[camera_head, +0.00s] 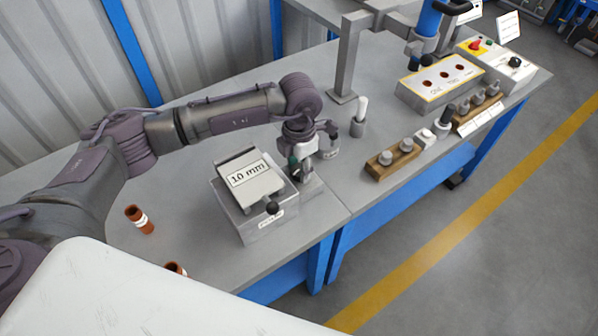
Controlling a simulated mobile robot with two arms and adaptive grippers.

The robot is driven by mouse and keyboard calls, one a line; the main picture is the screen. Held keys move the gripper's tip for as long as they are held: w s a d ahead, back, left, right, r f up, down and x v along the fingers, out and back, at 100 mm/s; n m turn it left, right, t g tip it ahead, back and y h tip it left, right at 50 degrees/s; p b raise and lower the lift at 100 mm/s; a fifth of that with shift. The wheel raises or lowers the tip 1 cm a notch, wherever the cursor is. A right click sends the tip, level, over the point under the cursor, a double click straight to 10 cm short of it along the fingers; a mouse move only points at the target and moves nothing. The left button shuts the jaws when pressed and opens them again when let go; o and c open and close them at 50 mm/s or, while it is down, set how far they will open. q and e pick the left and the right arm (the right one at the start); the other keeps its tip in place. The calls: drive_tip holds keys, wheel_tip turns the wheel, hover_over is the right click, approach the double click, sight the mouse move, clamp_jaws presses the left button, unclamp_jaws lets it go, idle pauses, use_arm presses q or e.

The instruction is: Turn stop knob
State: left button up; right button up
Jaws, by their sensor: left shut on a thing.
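A grey box-like fixture (262,222) stands on the near table, with a tilted plate (250,190) on top labelled "10 mm". A round black knob (272,208) sits at the plate's near right corner. My left gripper (297,172) reaches down at the box's right side, by a small grey block (311,187). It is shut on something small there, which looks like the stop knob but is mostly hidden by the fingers. Which way that knob is turned cannot be told. My right gripper is out of view.
A white-topped post (359,117) and a wooden holder (393,158) stand to the right.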

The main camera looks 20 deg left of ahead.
sight(299, 170)
use_arm(q)
drive_tip(key=shift+w+m+b, duration=0.1)
drive_tip(key=shift+m+b, duration=0.55)
drive_tip(key=shift+m, duration=0.15)
drive_tip(key=shift+r, duration=0.1)
drive_tip(key=o, duration=1.1)
drive_tip(key=shift+o, duration=0.2)
wheel_tip(299, 170, up, 12)
